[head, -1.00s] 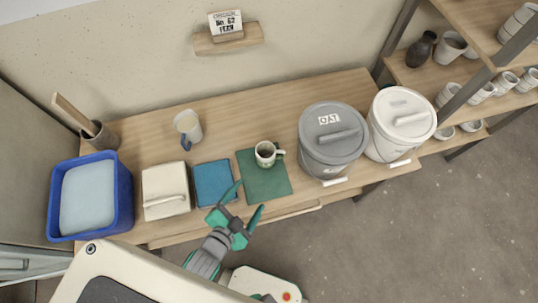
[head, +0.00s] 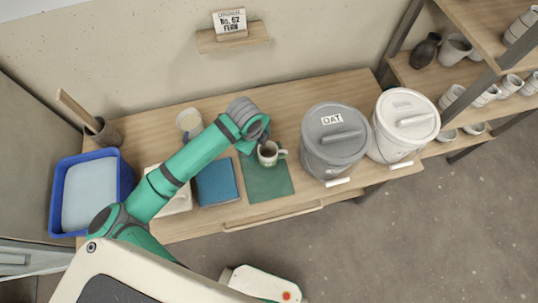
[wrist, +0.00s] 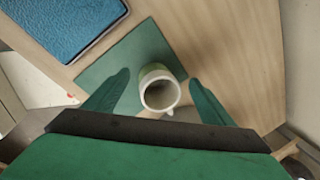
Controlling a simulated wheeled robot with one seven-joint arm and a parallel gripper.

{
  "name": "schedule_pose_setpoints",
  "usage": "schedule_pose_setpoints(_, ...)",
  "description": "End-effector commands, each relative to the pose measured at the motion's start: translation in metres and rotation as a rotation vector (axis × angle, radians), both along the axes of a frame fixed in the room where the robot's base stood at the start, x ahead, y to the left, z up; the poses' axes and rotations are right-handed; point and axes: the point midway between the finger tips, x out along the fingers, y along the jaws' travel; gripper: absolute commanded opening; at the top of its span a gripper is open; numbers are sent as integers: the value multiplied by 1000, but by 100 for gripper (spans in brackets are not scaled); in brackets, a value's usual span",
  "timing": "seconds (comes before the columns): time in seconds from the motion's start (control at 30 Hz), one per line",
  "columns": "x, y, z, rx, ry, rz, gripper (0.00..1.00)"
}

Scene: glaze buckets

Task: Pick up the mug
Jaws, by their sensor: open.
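In the wrist view the mug (wrist: 158,92) lies between and just beyond the two green fingers of my gripper (wrist: 158,92), which are spread apart and empty. In the head view my arm reaches over the table from the lower left, its wrist just left of and above the mug, and the fingers are mostly hidden there.
A blue square (head: 216,182) lies left of the mat. A grey bucket marked OAT (head: 333,150) and a white bucket (head: 404,135) stand to the right. A pale cup (head: 188,121) stands behind my arm. A blue basin (head: 128,178) sits at the far left.

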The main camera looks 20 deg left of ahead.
Motion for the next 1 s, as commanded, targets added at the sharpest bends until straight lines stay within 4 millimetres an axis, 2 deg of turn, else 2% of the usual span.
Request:
schedule_pose_setpoints(0.03,4,-9,5,9,33,-45,77)
schedule_pose_setpoints(0.2,5,-24,20,36,135,-162,77)
schedule_pose_setpoints(0.4,4,-33,27,48,193,-231,77)
schedule_pose_setpoints(0.7,4,-34,-13,47,198,-234,77)
schedule_pose_setpoints(1.0,4,-35,-34,48,197,-233,77)
